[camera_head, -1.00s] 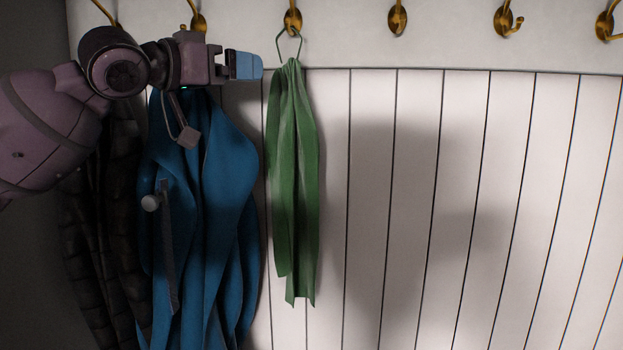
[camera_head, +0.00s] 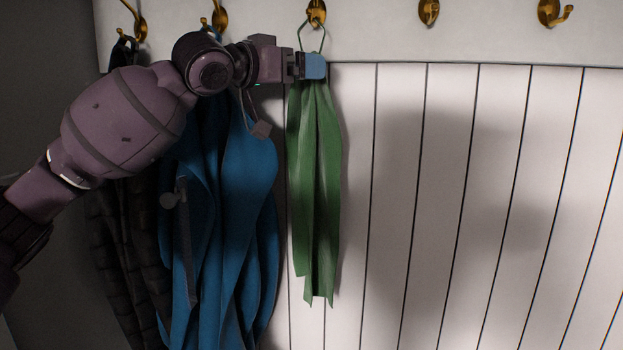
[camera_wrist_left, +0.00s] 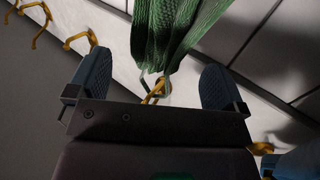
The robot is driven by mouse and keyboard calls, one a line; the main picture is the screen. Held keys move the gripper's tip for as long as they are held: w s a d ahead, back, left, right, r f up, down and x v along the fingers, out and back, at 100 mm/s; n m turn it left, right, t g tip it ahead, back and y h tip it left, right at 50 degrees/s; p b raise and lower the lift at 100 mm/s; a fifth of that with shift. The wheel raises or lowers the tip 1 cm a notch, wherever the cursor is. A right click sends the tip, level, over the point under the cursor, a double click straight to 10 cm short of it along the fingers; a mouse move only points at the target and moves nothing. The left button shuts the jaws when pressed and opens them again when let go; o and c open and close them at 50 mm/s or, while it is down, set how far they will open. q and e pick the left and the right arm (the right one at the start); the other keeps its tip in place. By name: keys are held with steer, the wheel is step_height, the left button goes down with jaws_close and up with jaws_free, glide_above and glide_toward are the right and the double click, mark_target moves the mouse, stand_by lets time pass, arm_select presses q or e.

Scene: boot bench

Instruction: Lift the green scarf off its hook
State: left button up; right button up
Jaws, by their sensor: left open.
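The green scarf (camera_head: 316,190) hangs by a thin green loop (camera_head: 311,38) from a brass hook (camera_head: 316,13) on the white rail. My left gripper (camera_head: 316,66) is at the scarf's gathered top, just below the loop, and covers part of it in the head view. In the left wrist view the two blue fingers of the left gripper (camera_wrist_left: 154,84) stand apart, open. The scarf (camera_wrist_left: 170,35) and its loop (camera_wrist_left: 160,90) lie between or just beyond them; contact is not visible. My right gripper is not in view.
A blue coat (camera_head: 235,200) and a dark quilted garment (camera_head: 125,230) hang to the left, behind my left arm. Two brass hooks to the right, one of them here (camera_head: 428,12), are empty. The white panelled wall (camera_head: 450,180) to the right is clear.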

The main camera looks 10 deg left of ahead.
arm_select(q)
steer(key=p+x, duration=0.1)
steer(key=x, duration=0.2)
steer(key=shift+w+d, duration=0.25)
steer(key=shift+w, duration=0.05)
steer(key=shift+w+d, duration=0.1)
steer(key=shift+w, duration=0.1)
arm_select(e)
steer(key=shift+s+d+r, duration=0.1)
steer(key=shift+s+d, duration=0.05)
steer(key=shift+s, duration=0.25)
arm_select(q)
steer(key=c, duration=1.4)
steer(key=shift+o, duration=0.2)
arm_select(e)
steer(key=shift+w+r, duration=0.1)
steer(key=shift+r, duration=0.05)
arm_select(q)
steer(key=shift+r, duration=0.1)
